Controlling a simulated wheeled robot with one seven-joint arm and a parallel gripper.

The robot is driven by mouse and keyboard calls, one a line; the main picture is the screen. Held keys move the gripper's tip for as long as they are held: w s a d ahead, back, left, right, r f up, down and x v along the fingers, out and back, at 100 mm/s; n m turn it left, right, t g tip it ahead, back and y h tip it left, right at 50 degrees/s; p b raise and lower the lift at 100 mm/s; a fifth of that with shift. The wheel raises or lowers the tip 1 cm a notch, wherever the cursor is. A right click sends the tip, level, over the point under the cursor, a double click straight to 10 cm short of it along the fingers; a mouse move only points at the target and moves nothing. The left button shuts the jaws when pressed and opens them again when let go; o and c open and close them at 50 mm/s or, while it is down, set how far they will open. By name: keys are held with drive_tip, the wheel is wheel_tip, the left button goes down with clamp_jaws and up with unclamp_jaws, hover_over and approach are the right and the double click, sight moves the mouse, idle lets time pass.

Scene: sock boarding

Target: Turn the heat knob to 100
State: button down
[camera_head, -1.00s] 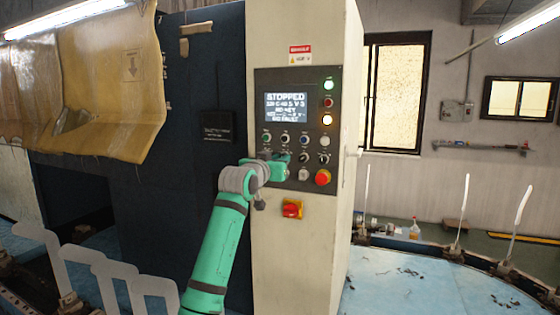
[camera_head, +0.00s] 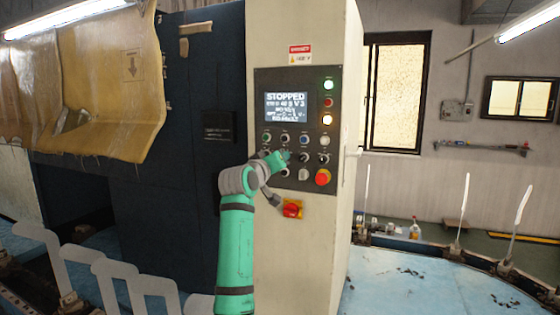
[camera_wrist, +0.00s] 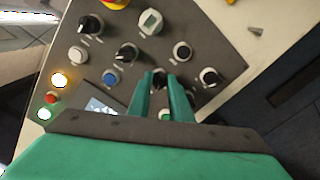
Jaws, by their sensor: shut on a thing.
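The grey control panel (camera_head: 333,115) stands upright on a cream cabinet. Its screen (camera_head: 287,107) reads STOPPED, with smaller lines too blurred to read surely. My gripper (camera_head: 287,156) is at the panel's second row of controls, left of the middle. In the wrist view my gripper (camera_wrist: 165,76) has its two green fingers on either side of a dark round knob (camera_wrist: 158,82), shut on it. The fingers hide part of the knob, and its label and pointer cannot be read. I cannot confirm from the labels that this is the heat knob.
Other dark knobs (camera_wrist: 127,53) and a blue button (camera_wrist: 110,77) sit close around the held knob. A red emergency button (camera_head: 323,177) is at the panel's lower right. A red and yellow switch (camera_head: 292,208) is below the panel. Sock boards (camera_head: 465,205) stand at the right.

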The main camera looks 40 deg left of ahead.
drive_tip(key=shift+s+a+n, duration=0.1)
drive_tip(key=shift+a+n, duration=0.05)
drive_tip(key=shift+n, duration=4.75)
drive_tip(key=c, duration=1.6)
unclamp_jaws()
drive_tip(key=v, duration=1)
drive_tip(key=shift+s+d, duration=0.25)
drive_tip(key=shift+s, duration=0.1)
